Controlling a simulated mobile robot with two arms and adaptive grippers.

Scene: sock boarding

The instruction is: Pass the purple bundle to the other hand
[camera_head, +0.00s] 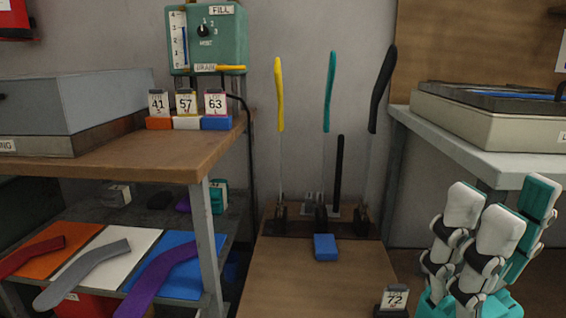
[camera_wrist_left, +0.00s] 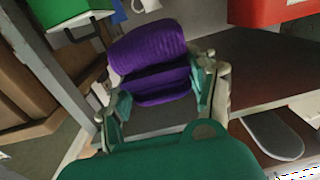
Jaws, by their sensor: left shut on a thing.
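The purple bundle (camera_wrist_left: 147,47) is a rolled, ribbed cloth in the left wrist view. It sits between the fingers of my left gripper (camera_wrist_left: 155,82), which is shut on it. Neither the bundle in that grip nor my left gripper shows in the head view. My right gripper (camera_head: 503,208) is at the lower right of the head view, its white and teal fingers pointing up and spread apart. It is open, and I see nothing between its fingers.
Flat grey (camera_head: 88,270) and purple (camera_head: 165,272) socks lie on coloured panels on the left lower shelf. Upright boards with yellow, teal and black socks stand behind a wooden surface (camera_head: 310,285) with a blue block (camera_head: 325,247). A 72 card (camera_head: 395,298) stands left of my right gripper.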

